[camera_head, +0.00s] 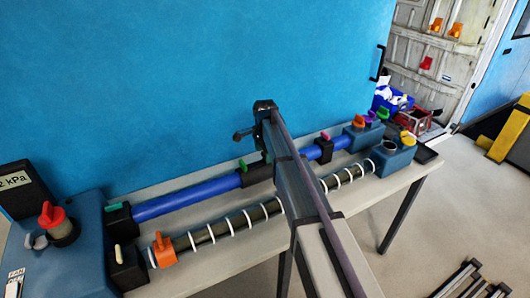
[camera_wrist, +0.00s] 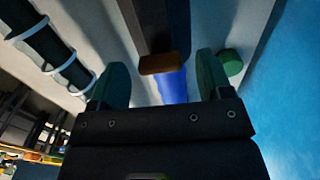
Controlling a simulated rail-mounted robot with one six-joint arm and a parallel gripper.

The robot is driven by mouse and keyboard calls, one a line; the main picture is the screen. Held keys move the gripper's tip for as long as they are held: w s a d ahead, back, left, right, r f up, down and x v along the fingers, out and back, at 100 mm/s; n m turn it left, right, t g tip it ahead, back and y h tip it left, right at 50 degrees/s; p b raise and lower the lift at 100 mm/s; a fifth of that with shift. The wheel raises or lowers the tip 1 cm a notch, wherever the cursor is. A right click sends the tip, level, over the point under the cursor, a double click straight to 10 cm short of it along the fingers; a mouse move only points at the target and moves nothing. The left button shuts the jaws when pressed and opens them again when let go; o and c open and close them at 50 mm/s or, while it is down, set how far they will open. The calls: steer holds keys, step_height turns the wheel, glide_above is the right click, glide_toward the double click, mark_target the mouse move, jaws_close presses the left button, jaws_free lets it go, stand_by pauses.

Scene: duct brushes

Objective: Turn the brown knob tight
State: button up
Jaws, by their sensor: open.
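The brown knob (camera_wrist: 159,64) shows in the wrist view as a small brown block against a dark block, in front of the blue duct (camera_wrist: 172,87). My gripper (camera_wrist: 161,68) is open, with its two green-padded fingers apart on either side of the knob. The knob appears between the fingers; I cannot tell how far it lies from them in depth, and I see no contact. In the head view my arm covers the middle of the blue duct (camera_head: 185,198), and the brown knob and my fingers cannot be made out there.
A green knob (camera_wrist: 231,62) sits close beside the right finger. A white-ringed hose (camera_head: 232,224) runs parallel to the blue duct on the table. An orange clamp (camera_head: 162,250) and a red knob (camera_head: 51,215) stand at the left. The blue wall (camera_head: 180,80) rises behind.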

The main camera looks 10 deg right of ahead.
step_height(320, 180, up, 10)
steer(key=p, duration=0.9)
steer(key=shift+r+p, duration=0.2)
steer(key=shift+p, duration=0.1)
steer(key=s+f+n+b, duration=0.3)
steer(key=s+n, duration=1.1)
steer(key=s, duration=1.8)
steer(key=shift+s+d+n, duration=0.15)
steer(key=shift+s+n, duration=0.15)
steer(key=shift+n, duration=0.1)
steer(key=shift+w, duration=0.1)
